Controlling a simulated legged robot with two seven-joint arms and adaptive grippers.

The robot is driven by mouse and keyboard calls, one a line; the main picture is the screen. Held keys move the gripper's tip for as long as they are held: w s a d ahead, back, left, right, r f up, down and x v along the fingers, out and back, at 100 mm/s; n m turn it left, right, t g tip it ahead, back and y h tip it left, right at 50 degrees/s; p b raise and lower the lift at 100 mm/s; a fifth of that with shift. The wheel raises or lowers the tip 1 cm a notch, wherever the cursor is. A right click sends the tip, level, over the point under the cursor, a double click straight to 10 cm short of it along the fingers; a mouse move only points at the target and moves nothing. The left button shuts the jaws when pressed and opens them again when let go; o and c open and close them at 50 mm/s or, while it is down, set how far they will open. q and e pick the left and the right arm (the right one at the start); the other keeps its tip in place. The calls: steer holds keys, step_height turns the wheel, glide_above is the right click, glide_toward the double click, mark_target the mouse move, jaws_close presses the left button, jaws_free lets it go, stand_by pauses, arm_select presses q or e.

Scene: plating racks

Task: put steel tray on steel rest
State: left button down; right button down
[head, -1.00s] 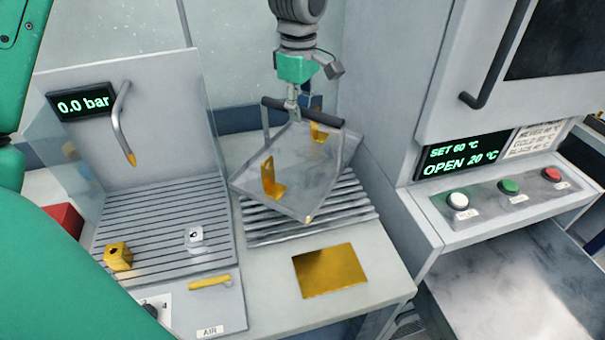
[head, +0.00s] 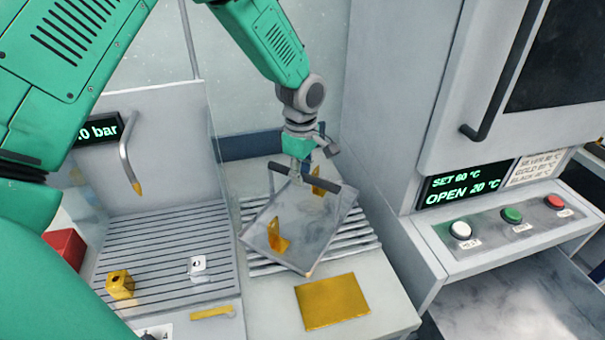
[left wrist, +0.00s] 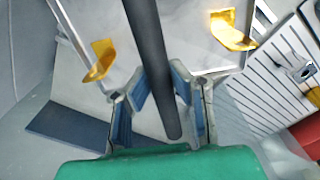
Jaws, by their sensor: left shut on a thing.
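The steel tray (head: 305,231) is a grey plate with a dark handle bar (head: 305,177) and two gold L-shaped brackets (head: 277,238) on it. My left gripper (head: 297,172) is shut on the handle bar, which also shows between its fingers in the left wrist view (left wrist: 160,85). The tray is turned at an angle over the steel rest (head: 362,238), a set of parallel grey bars on the bench. The tray hides much of the rest. I cannot tell whether they touch. My right gripper is not in view.
A gold plate (head: 332,300) lies in front of the rest. A ribbed air station (head: 160,245) with a small gold block (head: 120,284) and a silver block (head: 197,266) stands left. An oven cabinet with buttons (head: 461,231) stands right.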

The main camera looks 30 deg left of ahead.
arm_select(q)
steer(key=shift+a, duration=0.1)
steer(key=c, duration=1.5)
jaws_free()
steer(key=shift+d+r, duration=0.2)
steer(key=shift+d, duration=0.35)
steer(key=shift+a+r+b, duration=0.1)
steer(key=shift+r+b, duration=0.7)
steer(key=shift+r, duration=5.15)
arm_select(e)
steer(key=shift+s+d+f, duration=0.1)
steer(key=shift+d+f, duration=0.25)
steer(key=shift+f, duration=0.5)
arm_select(q)
steer(key=shift+a+f, duration=0.1)
steer(key=shift+a, duration=0.15)
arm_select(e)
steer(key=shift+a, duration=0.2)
